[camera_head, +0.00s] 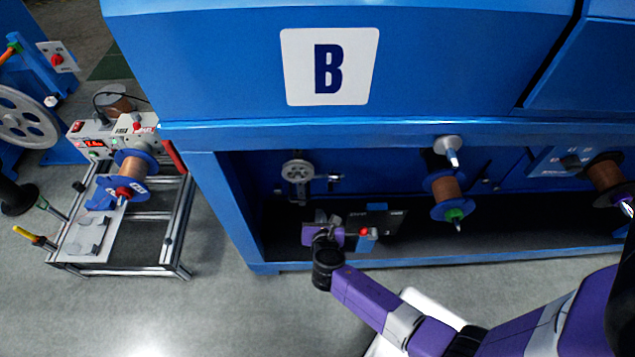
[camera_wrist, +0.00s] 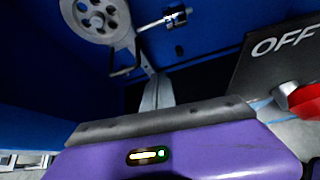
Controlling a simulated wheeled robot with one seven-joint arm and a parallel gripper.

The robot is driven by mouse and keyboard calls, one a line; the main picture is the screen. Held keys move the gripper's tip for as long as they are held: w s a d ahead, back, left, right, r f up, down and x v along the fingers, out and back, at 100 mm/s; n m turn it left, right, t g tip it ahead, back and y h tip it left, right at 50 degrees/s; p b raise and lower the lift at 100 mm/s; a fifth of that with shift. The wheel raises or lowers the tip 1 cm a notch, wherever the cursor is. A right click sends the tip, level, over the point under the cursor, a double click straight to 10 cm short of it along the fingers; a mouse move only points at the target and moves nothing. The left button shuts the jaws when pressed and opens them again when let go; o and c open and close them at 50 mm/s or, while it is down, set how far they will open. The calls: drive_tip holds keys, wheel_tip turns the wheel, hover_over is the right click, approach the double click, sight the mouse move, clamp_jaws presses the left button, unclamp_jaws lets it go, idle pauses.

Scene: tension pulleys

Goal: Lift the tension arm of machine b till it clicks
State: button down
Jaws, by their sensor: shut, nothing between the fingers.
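Machine b (camera_head: 345,132) is the blue cabinet with a white "B" label (camera_head: 330,67). In its open lower bay, a grey spoked pulley (camera_head: 297,171) sits on the back wall at the left, with a short metal arm and rod beside it. In the wrist view the pulley (camera_wrist: 95,14) is at the top left, and the tension arm (camera_wrist: 134,48) runs down from it to a bent rod. My gripper (camera_head: 320,216) is in the bay below the pulley. In the wrist view its narrow fingers (camera_wrist: 157,92) are shut and empty, just below the arm; whether they touch it I cannot tell.
A black panel marked "OFF" (camera_wrist: 268,62) with a red knob (camera_wrist: 300,98) is close to the right of my gripper. Copper spools (camera_head: 447,188) hang further right. A metal-framed bench (camera_head: 100,215) with a spool stands left of the machine.

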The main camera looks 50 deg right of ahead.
drive_tip(key=shift+w+d+n+h, duration=0.3)
drive_tip(key=shift+w+d+n, duration=0.2)
drive_tip(key=shift+w+d, duration=0.55)
drive_tip(key=shift+f, duration=0.1)
drive_tip(key=b+x, duration=0.5)
drive_tip(key=x, duration=0.5)
drive_tip(key=shift+w+d+r+p, duration=0.15)
drive_tip(key=shift+r+p, duration=0.35)
drive_tip(key=shift+r, duration=0.45)
drive_tip(key=shift+s+d+r+p, duration=0.15)
drive_tip(key=shift+r+p, duration=0.3)
drive_tip(key=shift+r, duration=0.5)
drive_tip(key=shift+w+r, duration=0.1)
drive_tip(key=shift+r, duration=0.05)
